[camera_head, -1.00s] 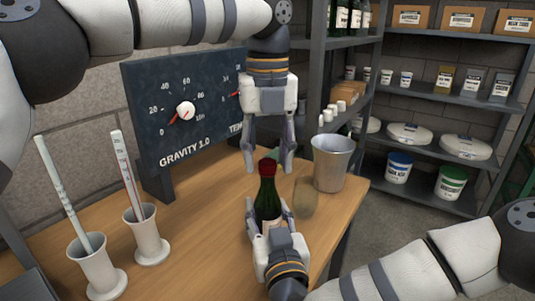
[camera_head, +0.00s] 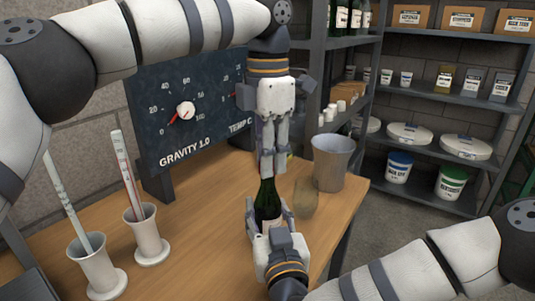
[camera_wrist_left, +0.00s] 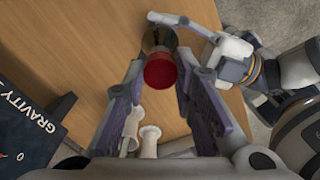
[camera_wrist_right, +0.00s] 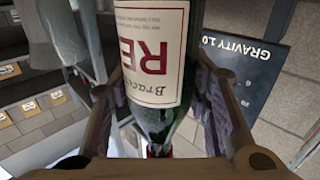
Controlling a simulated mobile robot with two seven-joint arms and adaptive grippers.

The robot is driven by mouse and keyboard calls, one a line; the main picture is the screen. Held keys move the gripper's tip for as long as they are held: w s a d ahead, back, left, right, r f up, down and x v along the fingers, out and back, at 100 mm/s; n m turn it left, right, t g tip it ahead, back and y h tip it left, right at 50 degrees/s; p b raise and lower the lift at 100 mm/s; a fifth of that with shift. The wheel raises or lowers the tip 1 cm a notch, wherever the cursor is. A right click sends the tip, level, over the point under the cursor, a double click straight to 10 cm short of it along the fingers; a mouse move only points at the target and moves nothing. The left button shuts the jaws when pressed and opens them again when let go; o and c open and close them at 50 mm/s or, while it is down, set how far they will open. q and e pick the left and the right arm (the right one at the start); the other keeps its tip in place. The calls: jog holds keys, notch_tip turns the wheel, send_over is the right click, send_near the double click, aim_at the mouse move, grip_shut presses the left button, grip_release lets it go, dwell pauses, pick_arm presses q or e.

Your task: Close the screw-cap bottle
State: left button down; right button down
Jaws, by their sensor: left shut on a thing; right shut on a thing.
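The dark green bottle (camera_head: 267,198) stands upright over the near part of the wooden table. My right gripper (camera_head: 268,222) is shut around its body, and its white label shows in the right wrist view (camera_wrist_right: 153,50). My left gripper (camera_head: 272,165) comes down from above, at the bottle's top, and is shut on the red cap (camera_wrist_left: 160,72). The cap is hidden by the fingers in the head view. Red also shows at the bottle's neck in the right wrist view (camera_wrist_right: 158,151). I cannot tell how tightly the cap sits.
A beige glass (camera_head: 306,197) stands close right of the bottle, with a metal bucket (camera_head: 333,160) behind it. Two white cylinders (camera_head: 147,236) with thermometer-like sticks stand at left. A gauge board (camera_head: 190,105) stands behind. The table's left middle is clear.

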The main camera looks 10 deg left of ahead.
pick_arm(q)
jog(key=c, duration=1.2)
grip_release()
jog(key=shift+c, duration=0.2)
notch_tip(320, 180, up, 8)
jog(key=shift+f, duration=0.2)
pick_arm(e)
jog(key=c, duration=0.8)
grip_release()
jog(key=v, duration=1.2)
